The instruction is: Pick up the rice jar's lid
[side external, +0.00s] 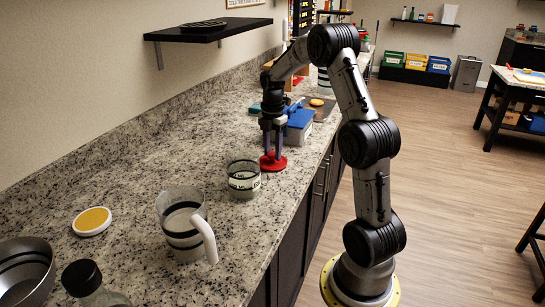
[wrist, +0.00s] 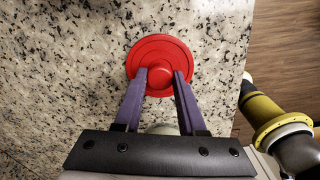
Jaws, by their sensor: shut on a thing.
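A round red lid (side external: 281,164) with a raised centre knob is beside an open glass jar (side external: 244,178) with a dark and pale banded label, to the right of and behind it. I take the red lid for the rice jar's lid. My gripper (side external: 272,153) points down with its two purple fingers at the lid. In the wrist view the lid (wrist: 144,49) lies flat ahead, and my gripper (wrist: 164,76) is shut on its knob (wrist: 159,82). I cannot tell whether the lid touches the counter or hangs just above it.
A clear pitcher (side external: 181,228) stands nearer on the speckled counter (side external: 130,182). A white disc with a yellow top (side external: 92,221), a metal bowl (side external: 22,262) and a black-capped bottle (side external: 82,277) are at lower left. A blue-lidded box (side external: 299,121) is behind my gripper.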

